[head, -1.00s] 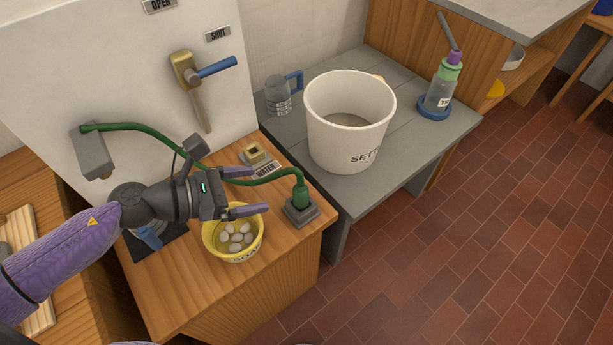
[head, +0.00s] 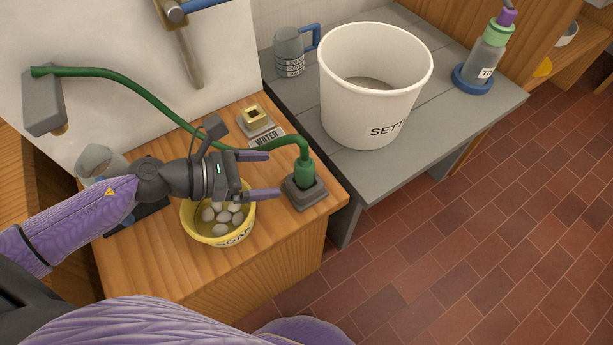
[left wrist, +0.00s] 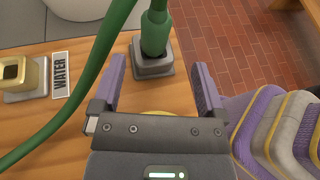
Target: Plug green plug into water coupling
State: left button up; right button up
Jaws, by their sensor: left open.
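The green plug (head: 305,172) stands upright in a grey square holder at the right front of the wooden counter, with its green hose (head: 140,88) running back to a grey wall box. It also shows in the left wrist view (left wrist: 155,32), ahead of the fingertips. The water coupling (head: 256,119), a brass square socket on a grey base, sits further back beside the WATER label; it shows at the left of the left wrist view (left wrist: 20,75). My left gripper (head: 268,174) is open and empty, its fingers pointing at the plug from the left, apart from it. My right gripper is not seen.
A yellow bowl of pale stones (head: 219,237) is just below my left gripper. A white bucket (head: 370,100), a grey mug with blue handle (head: 290,52) and a bottle (head: 484,58) stand on the grey table. The counter's front right edge is close to the plug.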

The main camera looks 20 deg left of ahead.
aim_at(313, 169)
pick_arm(q)
jog(key=b+x, duration=0.1)
jog(key=x, duration=0.3)
jog(key=b+x, duration=0.1)
jog(key=x, duration=0.4)
jog(key=shift+w+a, duration=0.15)
jog(key=shift+w, duration=0.2)
jog(key=shift+w+d+f, duration=0.15)
jog(key=shift+w+d, duration=0.05)
jog(key=shift+d, duration=0.1)
jog(key=shift+c, duration=1.7)
grip_shut()
